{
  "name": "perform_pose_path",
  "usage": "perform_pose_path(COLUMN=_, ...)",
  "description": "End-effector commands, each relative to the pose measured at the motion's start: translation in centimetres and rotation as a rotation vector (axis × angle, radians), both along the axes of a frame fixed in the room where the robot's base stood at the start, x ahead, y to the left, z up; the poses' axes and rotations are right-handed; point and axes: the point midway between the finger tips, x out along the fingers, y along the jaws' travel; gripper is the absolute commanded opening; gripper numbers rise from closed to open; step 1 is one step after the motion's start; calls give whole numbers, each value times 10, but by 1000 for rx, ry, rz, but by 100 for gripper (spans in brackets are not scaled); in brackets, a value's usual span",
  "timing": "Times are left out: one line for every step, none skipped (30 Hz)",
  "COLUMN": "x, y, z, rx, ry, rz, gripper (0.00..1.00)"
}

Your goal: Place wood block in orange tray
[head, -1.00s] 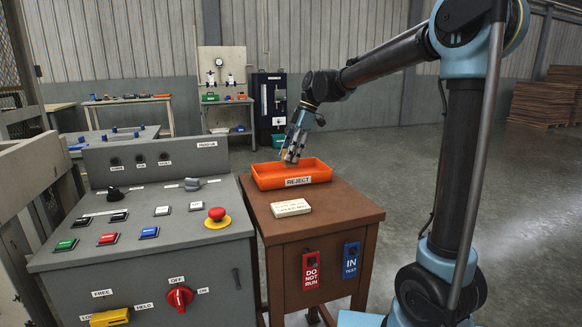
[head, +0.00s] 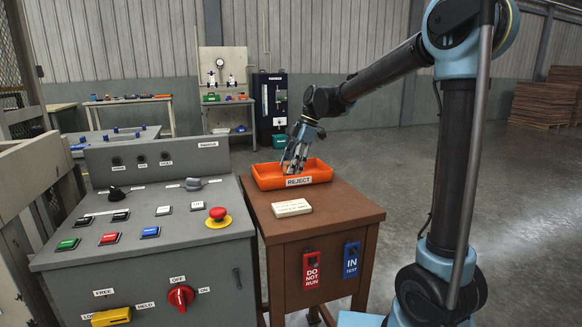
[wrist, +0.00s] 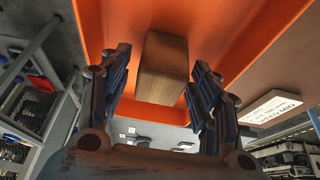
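The orange tray (head: 265,179) sits on the brown stand, with a REJECT label on its front. It fills the upper part of the wrist view (wrist: 235,40). The brown wood block (wrist: 163,65) is in the wrist view, against the orange of the tray and between my fingers. My gripper (wrist: 160,60) has a finger on each side of the block, with narrow gaps showing; it looks open. In the head view my gripper (head: 292,170) points down into the tray. The block cannot be made out there, behind the fingers and tray wall.
A cream label plate (head: 291,208) lies on the brown stand (head: 345,210) in front of the tray. A grey control console (head: 150,240) with buttons and a red emergency stop (head: 217,214) stands to the left. Open floor lies behind and to the right.

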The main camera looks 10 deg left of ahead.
Motion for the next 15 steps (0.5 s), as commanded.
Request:
perform_pose_path(x=0, y=0, z=0, rx=0, ry=0, rz=0, gripper=57)
perform_pose_path(x=0, y=0, z=0, rx=0, ry=0, rz=0, gripper=57)
perform_pose_path(x=0, y=0, z=0, rx=0, ry=0, rz=0, gripper=57)
perform_pose_path(x=0, y=0, z=0, rx=0, ry=0, rz=0, gripper=57)
perform_pose_path(x=0, y=0, z=0, rx=0, ry=0, rz=0, gripper=57)
perform_pose_path(x=0, y=0, z=0, rx=0, ry=0, rz=0, gripper=57)
perform_pose_path(x=0, y=0, z=1, rx=0, ry=0, rz=0, gripper=57)
perform_pose_path(x=0, y=0, z=2, rx=0, ry=0, rz=0, gripper=57)
perform_pose_path(x=0, y=-1, z=4, rx=0, ry=0, rz=0, gripper=57)
perform_pose_path(x=1, y=-1, z=6, rx=0, ry=0, rz=0, gripper=57)
perform_pose_path(x=1, y=-2, z=9, rx=0, ry=0, rz=0, gripper=57)
perform_pose_path(x=2, y=-4, z=13, rx=0, ry=0, rz=1, gripper=57)
perform_pose_path(x=3, y=-5, z=18, rx=0, ry=0, rz=1, gripper=57)
perform_pose_path(x=4, y=-7, z=22, rx=0, ry=0, rz=1, gripper=57)
perform_pose_path(x=5, y=-9, z=29, rx=0, ry=1, rz=0, gripper=57)
